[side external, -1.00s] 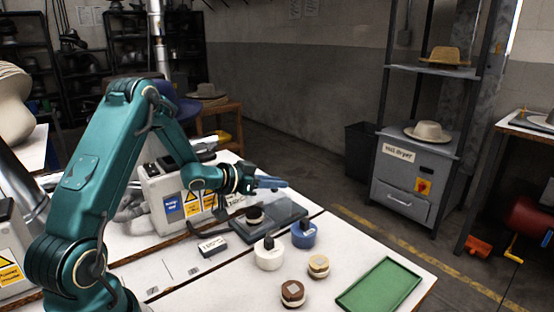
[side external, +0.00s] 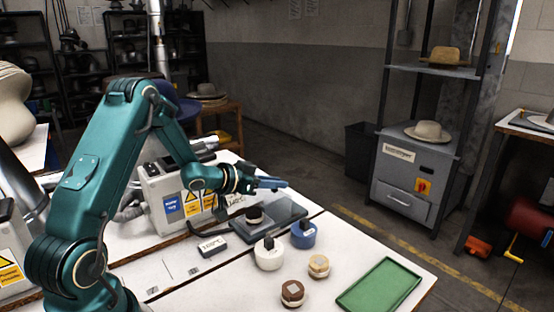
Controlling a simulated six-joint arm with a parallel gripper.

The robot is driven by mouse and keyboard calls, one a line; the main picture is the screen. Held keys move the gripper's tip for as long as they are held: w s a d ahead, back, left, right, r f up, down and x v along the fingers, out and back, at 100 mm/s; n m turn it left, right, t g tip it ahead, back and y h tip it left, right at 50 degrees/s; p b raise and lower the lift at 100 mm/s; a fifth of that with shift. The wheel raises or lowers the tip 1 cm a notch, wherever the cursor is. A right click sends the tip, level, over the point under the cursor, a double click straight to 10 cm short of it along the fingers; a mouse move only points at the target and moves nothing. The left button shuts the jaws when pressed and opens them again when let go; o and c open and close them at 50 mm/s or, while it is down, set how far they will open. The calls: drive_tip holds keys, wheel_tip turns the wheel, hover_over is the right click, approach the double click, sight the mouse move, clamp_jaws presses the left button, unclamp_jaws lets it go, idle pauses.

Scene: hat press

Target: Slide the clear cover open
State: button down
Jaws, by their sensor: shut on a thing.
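The clear cover (side external: 286,211) looks like a dark, see-through sheet low over the press area, beside the white machine housing. A small dark round piece with a pale band (side external: 254,215) shows at its left part. My gripper (side external: 272,183) is just above the cover's far side. Its blue fingers are closed, and the sensed grip is on something that I take to be the cover's edge or handle, but the contact is too small to make out. How far the cover stands open cannot be told.
A white pot (side external: 268,256) and a blue pot (side external: 304,236) stand in front of the cover. A small labelled block (side external: 212,246) lies to the left. A green tray (side external: 380,287) lies at the right.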

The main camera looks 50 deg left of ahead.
drive_tip(key=shift+w, duration=2.2)
drive_tip(key=c, duration=0.8)
unclamp_jaws()
drive_tip(key=shift+v, duration=2.6)
